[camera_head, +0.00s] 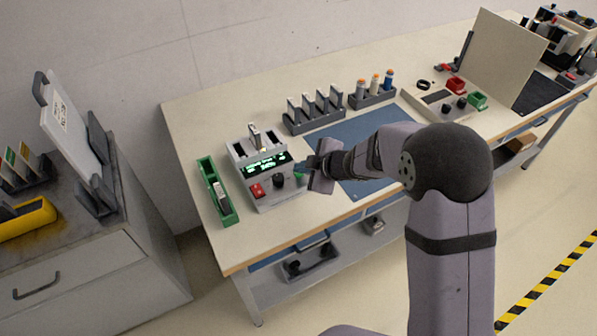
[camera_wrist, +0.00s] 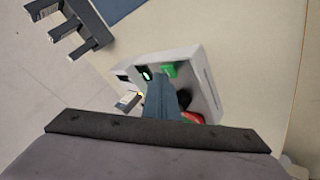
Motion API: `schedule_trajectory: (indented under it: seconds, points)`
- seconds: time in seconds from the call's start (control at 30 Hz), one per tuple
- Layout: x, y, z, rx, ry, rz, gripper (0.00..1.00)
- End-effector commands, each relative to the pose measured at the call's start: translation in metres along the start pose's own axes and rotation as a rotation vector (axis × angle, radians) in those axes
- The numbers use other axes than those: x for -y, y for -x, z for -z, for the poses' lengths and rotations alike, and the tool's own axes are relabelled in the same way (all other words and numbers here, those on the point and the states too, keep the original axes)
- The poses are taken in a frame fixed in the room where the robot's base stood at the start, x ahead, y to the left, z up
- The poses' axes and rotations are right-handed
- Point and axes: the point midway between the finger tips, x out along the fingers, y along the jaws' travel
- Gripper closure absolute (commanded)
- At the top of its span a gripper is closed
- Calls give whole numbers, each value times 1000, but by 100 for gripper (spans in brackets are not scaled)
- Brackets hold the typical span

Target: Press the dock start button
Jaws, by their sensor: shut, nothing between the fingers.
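The dock (camera_head: 262,202) is a light grey box on the workbench, with a lit green display (camera_head: 266,164), a red button (camera_head: 257,190) and a black knob (camera_head: 279,181) on its front. A green button (camera_wrist: 169,70) shows in the wrist view; my gripper mostly covers it in the head view. No readable label tells which button is start. My gripper (camera_head: 299,168) is shut and empty at the dock's right front. In the wrist view its fingertips (camera_wrist: 159,79) overlap the dock face just beside the green button. I cannot tell whether they touch.
A green holder (camera_head: 226,212) stands left of the dock. A dark rack (camera_head: 312,125) with several upright modules stands behind, beside a blue mat (camera_head: 345,135). A vial rack (camera_head: 371,98) is farther right. A grey cart (camera_head: 90,270) with a raised lid stands at left.

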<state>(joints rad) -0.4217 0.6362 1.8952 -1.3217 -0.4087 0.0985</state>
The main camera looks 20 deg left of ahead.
Motion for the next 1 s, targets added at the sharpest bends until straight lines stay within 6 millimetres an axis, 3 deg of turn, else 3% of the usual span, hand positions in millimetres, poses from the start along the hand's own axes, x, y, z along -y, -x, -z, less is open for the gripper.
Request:
schedule_trajectory:
  seconds: [1.0]
  points:
    - [-8,12,8,1,0,1,100]
